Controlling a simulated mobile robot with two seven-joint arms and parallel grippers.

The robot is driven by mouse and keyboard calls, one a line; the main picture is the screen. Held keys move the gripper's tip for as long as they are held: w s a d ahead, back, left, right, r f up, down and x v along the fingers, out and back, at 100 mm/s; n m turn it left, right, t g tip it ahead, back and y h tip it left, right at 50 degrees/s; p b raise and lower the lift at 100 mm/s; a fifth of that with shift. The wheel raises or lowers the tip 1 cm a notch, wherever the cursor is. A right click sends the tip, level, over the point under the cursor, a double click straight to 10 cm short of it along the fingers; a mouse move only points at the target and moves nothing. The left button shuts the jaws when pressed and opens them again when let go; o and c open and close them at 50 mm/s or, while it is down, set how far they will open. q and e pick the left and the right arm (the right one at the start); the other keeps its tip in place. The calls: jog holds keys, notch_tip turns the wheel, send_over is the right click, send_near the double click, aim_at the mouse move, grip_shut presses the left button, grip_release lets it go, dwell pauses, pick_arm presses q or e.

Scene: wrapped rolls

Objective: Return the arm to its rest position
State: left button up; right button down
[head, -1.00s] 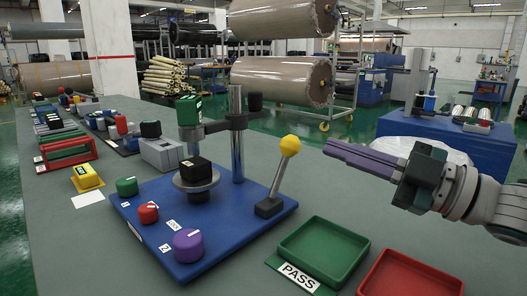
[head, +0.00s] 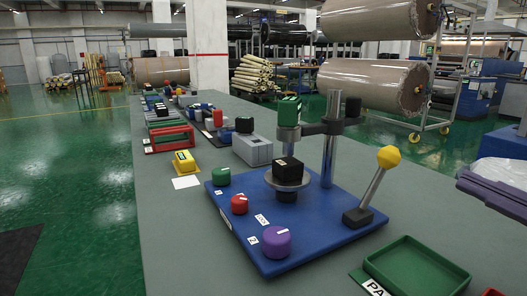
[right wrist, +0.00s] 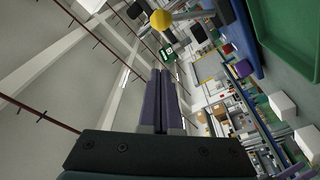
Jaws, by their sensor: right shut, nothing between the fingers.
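My right gripper (head: 492,190) shows at the right edge of the head view, above the table. In the right wrist view the two purple fingers (right wrist: 161,98) lie side by side, touching, with nothing held. The gripper is apart from the blue test fixture (head: 300,238), to the right of its yellow-knobbed lever (head: 389,158). My left gripper is not in view.
The fixture holds a black block (head: 288,170) on its round stage, with green, red and purple knobs in front. A green tray (head: 418,268) lies at the front right of the grey table (head: 170,240). A grey box (head: 252,149) and a red rack (head: 171,139) stand farther back.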

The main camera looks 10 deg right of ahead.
jog(key=s+a+f+m+g+h+p, duration=0.1)
jog(key=s+a+m+g+h+p, duration=0.2)
jog(key=a+m+g+h+p, duration=0.4)
jog(key=s+a+r+m+g+h+p, duration=0.1)
jog(key=s+a+r+m+g+p, duration=0.2)
jog(key=s+p, duration=0.45)
jog(key=s+a+r+m+g+p, duration=0.3)
jog(key=s+r+g+p, duration=0.1)
jog(key=s, duration=0.6)
notch_tip(320, 180, up, 35)
jog(key=p, duration=3.5)
jog(key=shift+w+d+h, duration=0.25)
jog(key=shift+d+h, duration=0.05)
jog(key=shift+d, duration=0.05)
